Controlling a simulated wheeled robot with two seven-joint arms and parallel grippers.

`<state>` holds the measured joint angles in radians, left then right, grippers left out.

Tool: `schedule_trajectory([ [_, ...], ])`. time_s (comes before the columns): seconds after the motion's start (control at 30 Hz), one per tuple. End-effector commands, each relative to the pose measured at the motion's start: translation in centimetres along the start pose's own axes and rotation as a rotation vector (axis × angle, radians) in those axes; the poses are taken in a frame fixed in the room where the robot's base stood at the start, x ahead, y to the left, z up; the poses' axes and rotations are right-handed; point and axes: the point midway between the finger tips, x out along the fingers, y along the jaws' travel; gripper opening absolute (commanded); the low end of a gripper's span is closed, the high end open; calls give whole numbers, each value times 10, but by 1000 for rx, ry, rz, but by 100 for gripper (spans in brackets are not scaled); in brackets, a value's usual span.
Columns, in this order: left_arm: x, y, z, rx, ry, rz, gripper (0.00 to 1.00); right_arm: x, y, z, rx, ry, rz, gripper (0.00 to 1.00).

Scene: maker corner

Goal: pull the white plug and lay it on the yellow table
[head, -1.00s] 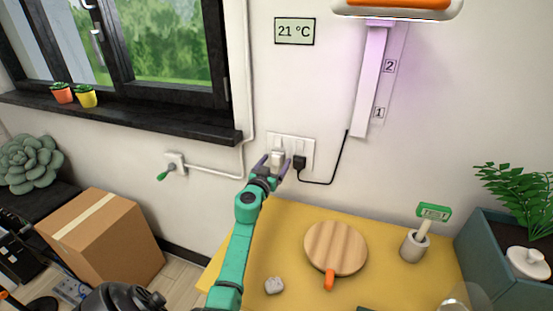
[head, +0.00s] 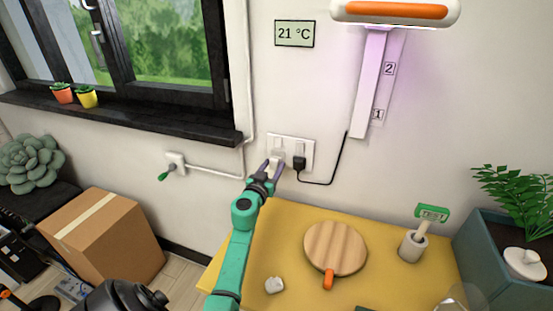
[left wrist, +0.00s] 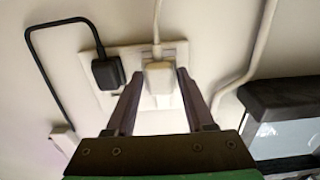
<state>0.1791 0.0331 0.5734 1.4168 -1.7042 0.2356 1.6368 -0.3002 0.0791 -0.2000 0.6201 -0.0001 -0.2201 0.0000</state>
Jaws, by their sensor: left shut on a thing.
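The white plug (head: 275,162) is at the left part of the white wall socket plate (head: 306,145). My left gripper (head: 272,167) is shut on it, one finger on each side. In the left wrist view the white plug (left wrist: 159,77) sits between the fingertips (left wrist: 158,72), with its pale cord running up. I cannot tell whether its pins are still in the socket. The yellow table (head: 290,222) stands below the plate.
A black plug (head: 299,163) with a black cord is right beside the white one. On the table are a round wooden board (head: 335,247), a small pale lump (head: 274,285) and a pot with a green label (head: 413,243). A planter (head: 500,262) is at right.

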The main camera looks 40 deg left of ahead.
Motion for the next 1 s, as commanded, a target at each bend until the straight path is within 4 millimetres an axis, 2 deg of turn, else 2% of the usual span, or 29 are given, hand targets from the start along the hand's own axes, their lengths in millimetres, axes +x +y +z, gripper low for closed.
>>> schedule_trajectory([
  [1.0,-40,0,0,0,0,0,0,-17,1,-2,0,0,0,50],
])
